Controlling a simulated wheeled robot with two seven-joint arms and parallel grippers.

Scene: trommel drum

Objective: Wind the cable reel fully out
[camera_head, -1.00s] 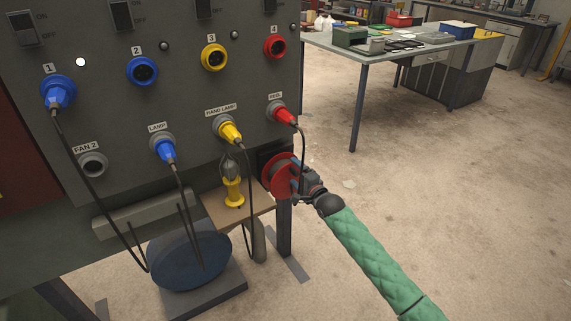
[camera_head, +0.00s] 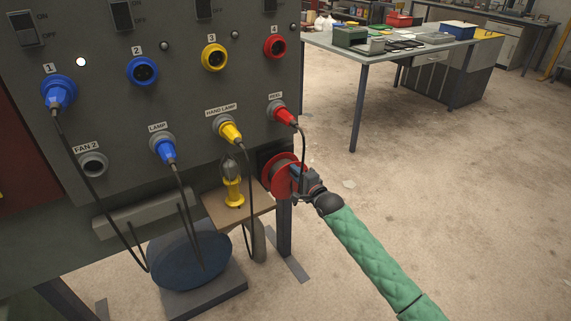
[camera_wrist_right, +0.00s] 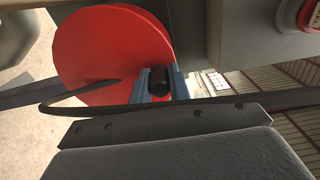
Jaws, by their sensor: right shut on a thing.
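The red cable reel (camera_head: 272,176) is mounted at the right end of the grey panel, below the red plug (camera_head: 286,115) in the socket marked REEL. A black cable hangs from that plug past the reel. My right gripper (camera_head: 298,178) is at the reel's outer face. In the right wrist view the red reel disc (camera_wrist_right: 105,45) fills the upper left. There the blue fingers of my right gripper (camera_wrist_right: 160,84) are shut around a black round handle (camera_wrist_right: 160,80) in front of the disc. A dark cable crosses below the fingers. My left gripper is not in view.
The panel (camera_head: 110,110) carries several sockets, with blue and yellow plugs and hanging cables. A yellow hand lamp (camera_head: 233,190) stands on a small shelf left of the reel. A blue drum (camera_head: 190,262) is below. The floor at right is clear up to a workbench (camera_head: 385,48).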

